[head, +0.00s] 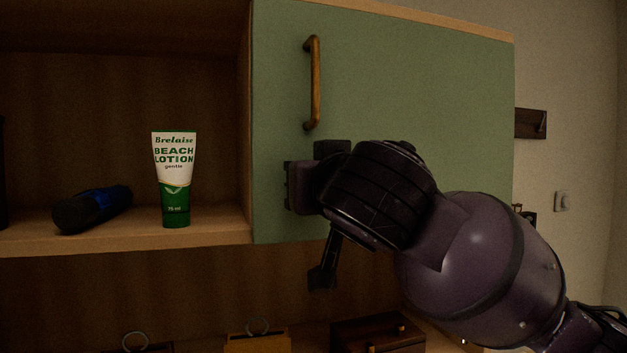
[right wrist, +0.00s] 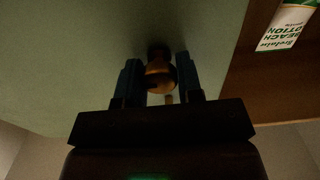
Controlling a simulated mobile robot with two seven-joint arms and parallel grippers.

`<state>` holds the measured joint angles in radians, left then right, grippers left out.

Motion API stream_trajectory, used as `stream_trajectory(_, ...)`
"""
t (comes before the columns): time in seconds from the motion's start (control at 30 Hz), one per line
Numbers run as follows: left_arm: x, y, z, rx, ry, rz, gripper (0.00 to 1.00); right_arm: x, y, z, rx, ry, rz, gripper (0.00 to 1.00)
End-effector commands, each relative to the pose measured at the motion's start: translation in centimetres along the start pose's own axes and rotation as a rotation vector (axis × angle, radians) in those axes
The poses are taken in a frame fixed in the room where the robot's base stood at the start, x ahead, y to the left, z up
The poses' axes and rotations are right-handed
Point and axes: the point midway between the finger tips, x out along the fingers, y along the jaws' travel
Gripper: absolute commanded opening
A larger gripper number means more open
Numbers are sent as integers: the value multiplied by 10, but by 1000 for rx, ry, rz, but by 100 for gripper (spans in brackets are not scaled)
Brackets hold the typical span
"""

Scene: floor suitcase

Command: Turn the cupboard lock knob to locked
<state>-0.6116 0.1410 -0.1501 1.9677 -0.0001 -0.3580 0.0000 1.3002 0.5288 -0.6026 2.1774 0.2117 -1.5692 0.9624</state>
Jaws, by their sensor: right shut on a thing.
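The cupboard has a green door (head: 430,85), which is closed, with a brass handle (head: 313,85) near its left edge. The lock knob (right wrist: 160,75) is a small round brass-coloured knob on the door, seen in the right wrist view. My right gripper (head: 300,187) is at the lower left of the door, below the handle. In the wrist view its two fingers (right wrist: 157,82) stand on either side of the knob and are shut on it. In the head view my gripper hides the knob. I cannot tell which way the knob is turned. My left gripper is not in view.
An open shelf (head: 110,240) left of the door holds a white and green lotion tube (head: 174,180) and a dark blue cylindrical thing (head: 93,208). Below are a dark wooden box (head: 378,335) and a tan one. A hook rail (head: 531,124) and a switch (head: 562,201) are on the right wall.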

Motion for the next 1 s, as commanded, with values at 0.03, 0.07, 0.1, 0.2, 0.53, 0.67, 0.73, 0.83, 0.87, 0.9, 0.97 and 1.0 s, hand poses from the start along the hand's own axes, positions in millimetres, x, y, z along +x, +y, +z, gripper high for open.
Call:
stream_trajectory(0.03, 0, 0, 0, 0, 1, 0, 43, 0, 0, 0, -7, 0, 1, 10)
stream_trajectory(0.07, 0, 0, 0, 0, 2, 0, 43, 0, 0, 0, -13, 0, 1, 10)
stream_trajectory(0.1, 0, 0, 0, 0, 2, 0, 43, 0, 0, 0, -24, 0, 1, 10)
stream_trajectory(0.2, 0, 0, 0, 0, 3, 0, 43, 0, 0, 0, -65, 0, 1, 10)
stream_trajectory(0.53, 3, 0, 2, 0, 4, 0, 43, 0, -1, 0, -319, 0, 0, 10)
stream_trajectory(0.67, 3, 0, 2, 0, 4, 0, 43, 0, -1, 0, -444, 1, 1, 10)
stream_trajectory(0.73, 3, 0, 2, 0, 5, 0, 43, 0, -2, 0, -511, 1, 1, 10)
stream_trajectory(0.83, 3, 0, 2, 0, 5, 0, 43, 0, -2, 0, -607, 1, 0, 10)
stream_trajectory(0.87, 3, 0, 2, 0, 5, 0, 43, 0, -2, 0, -636, 1, 0, 10)
stream_trajectory(0.9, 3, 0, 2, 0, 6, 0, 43, 0, -2, 0, -674, 1, 0, 10)
stream_trajectory(0.97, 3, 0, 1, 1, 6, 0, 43, 0, -2, 0, -730, 1, -1, 10)
stream_trajectory(1.0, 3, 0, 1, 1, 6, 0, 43, 0, -2, 0, -768, 1, 0, 10)
